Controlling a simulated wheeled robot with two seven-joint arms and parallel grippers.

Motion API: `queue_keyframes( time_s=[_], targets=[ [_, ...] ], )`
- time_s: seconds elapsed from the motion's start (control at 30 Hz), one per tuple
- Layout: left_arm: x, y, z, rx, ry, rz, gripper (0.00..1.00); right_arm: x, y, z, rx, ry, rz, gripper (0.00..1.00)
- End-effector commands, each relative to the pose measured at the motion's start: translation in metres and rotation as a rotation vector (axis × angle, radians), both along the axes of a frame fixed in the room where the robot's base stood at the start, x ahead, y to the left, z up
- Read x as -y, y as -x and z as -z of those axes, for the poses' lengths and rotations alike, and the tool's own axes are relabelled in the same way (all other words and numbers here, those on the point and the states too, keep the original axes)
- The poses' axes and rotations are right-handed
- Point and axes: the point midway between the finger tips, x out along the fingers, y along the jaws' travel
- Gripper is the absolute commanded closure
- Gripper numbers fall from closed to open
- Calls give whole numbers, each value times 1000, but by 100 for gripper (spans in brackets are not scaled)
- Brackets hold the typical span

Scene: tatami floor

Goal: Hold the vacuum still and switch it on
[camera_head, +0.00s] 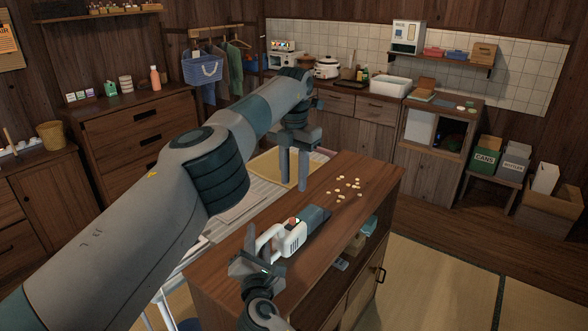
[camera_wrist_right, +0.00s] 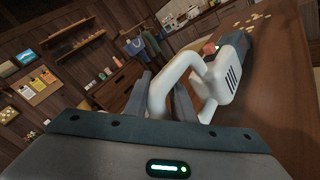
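The handheld vacuum (camera_head: 294,238) lies on the wooden counter, with a white body and handle and a dark nozzle pointing away to the right. A red button (camera_head: 292,221) with a small green spot beside it shows on top. My right gripper (camera_head: 252,262) is at the handle; in the right wrist view the white handle (camera_wrist_right: 160,92) passes between its fingers (camera_wrist_right: 165,105), which appear closed on it. My left gripper (camera_head: 295,178) hangs above the counter beyond the vacuum, fingers pointing down, apart and empty. It is clear of the button.
Several pale crumbs (camera_head: 345,188) lie on the counter (camera_head: 350,170) right of my left gripper. A yellowish tray or board (camera_head: 270,170) is behind that gripper. The counter's right edge drops to open shelves. Tatami floor (camera_head: 440,280) is free at the right.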

Motion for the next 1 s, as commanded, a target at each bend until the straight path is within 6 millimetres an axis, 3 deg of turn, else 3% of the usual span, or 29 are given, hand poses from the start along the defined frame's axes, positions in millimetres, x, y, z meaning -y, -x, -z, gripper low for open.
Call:
queue_keyframes(
  time_s=[0.03, 0.1, 0.57, 0.77, 1.0],
  targets=[
    [0, 0, 0, 0, 0, 0, 67, 1, 0, 1, -3, -1, 2, 68],
    [0, 0, 0, 0, 0, 0, 67, 1, 0, 1, -2, -1, 1, 55],
    [0, 0, 0, 0, 0, 0, 67, 1, 7, 1, -1, 0, -1, 55],
    [0, 0, 0, 0, 0, 0, 67, 3, 30, 1, -2, -2, 0, 55],
    [0, 0, 0, 0, 0, 0, 67, 8, 71, 2, -4, -1, -1, 55]
  ],
)
